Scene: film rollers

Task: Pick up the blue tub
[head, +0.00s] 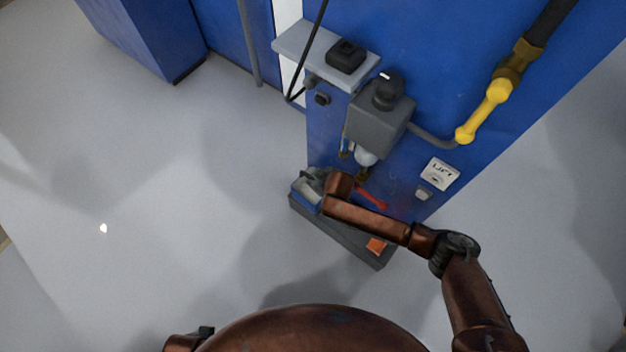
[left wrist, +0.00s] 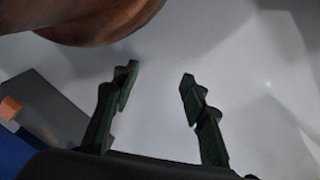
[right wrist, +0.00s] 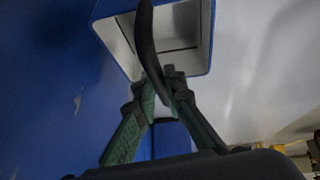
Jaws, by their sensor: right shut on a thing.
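The blue tub (head: 304,196) is at the foot of the blue cabinet in the head view, partly hidden by my right arm. In the right wrist view the tub (right wrist: 208,35) shows its blue rim, pale inside and a dark curved handle (right wrist: 146,35). My right gripper (right wrist: 168,76) is shut on that handle, with its fingertips together at the rim. The right gripper also shows small in the head view (head: 316,178). My left gripper (left wrist: 156,76) is open and empty in the left wrist view, over bare floor.
A dark grey base (head: 345,240) with an orange block (head: 377,245) lies below the tub. The blue cabinet (head: 440,60) carries a grey valve box (head: 378,122), a grey shelf (head: 300,45) and a yellow pipe (head: 485,110).

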